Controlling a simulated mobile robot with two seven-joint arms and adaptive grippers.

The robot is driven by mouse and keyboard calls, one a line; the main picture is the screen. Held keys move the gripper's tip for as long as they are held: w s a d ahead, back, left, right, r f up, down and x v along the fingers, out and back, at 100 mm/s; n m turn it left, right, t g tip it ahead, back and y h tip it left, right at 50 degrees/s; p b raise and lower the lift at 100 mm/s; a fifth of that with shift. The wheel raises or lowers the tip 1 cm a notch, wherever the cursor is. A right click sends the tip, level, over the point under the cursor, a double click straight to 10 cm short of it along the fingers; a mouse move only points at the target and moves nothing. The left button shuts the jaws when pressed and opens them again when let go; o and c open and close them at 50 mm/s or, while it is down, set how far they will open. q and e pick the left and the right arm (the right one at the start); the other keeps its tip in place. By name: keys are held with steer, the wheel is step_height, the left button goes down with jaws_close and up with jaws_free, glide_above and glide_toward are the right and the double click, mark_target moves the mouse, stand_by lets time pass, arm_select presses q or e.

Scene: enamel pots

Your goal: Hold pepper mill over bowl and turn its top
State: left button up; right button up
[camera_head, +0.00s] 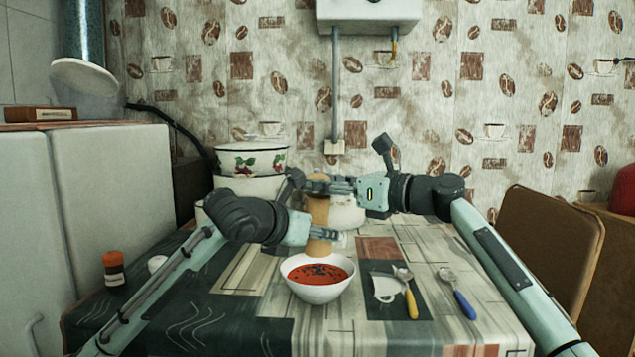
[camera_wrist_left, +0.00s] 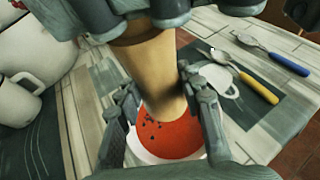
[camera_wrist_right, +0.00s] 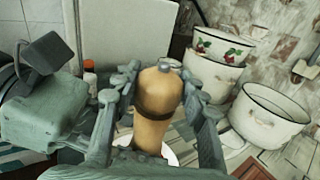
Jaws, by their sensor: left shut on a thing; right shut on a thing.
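The wooden pepper mill (camera_head: 319,212) is roughly upright at the middle of the table, in the head view just above the bowl's far rim. The white bowl (camera_head: 318,294) holds red soup with dark specks. My left gripper (camera_head: 320,238) is shut on the mill's lower body; in the left wrist view the mill's lower end (camera_wrist_left: 167,95) overlaps the red soup (camera_wrist_left: 175,135). My right gripper (camera_head: 322,186) is shut on the mill's top. The right wrist view shows the rounded top (camera_wrist_right: 160,92) with its small metal knob between the fingers.
A spoon with a yellow handle (camera_head: 411,303) and one with a blue handle (camera_head: 464,304) lie right of the bowl. Enamel pots (camera_head: 250,160) stand behind my left gripper. An orange-and-dark jar (camera_head: 113,268) stands at the left. A chair (camera_head: 550,240) is at the right.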

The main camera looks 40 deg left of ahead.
steer(key=shift+s+f+m+t+h, duration=0.1)
steer(key=shift+m+t+h, duration=0.15)
steer(key=shift+m+t, duration=1)
steer(key=shift+s+f+m+t+h, duration=0.2)
steer(key=shift+m+t, duration=0.45)
steer(key=shift+t, duration=1.2)
steer(key=shift+w+r+m+t+h, duration=0.15)
steer(key=shift+w+m+t+h, duration=0.1)
steer(key=shift+m+t, duration=0.15)
steer(key=shift+t, duration=0.3)
steer(key=shift+w+d+m, duration=0.1)
steer(key=shift+d+m, duration=0.05)
steer(key=shift+m, duration=0.15)
steer(key=o, duration=1.2)
steer(key=shift+r, duration=0.15)
steer(key=v, duration=1.2)
steer(key=shift+r, duration=0.1)
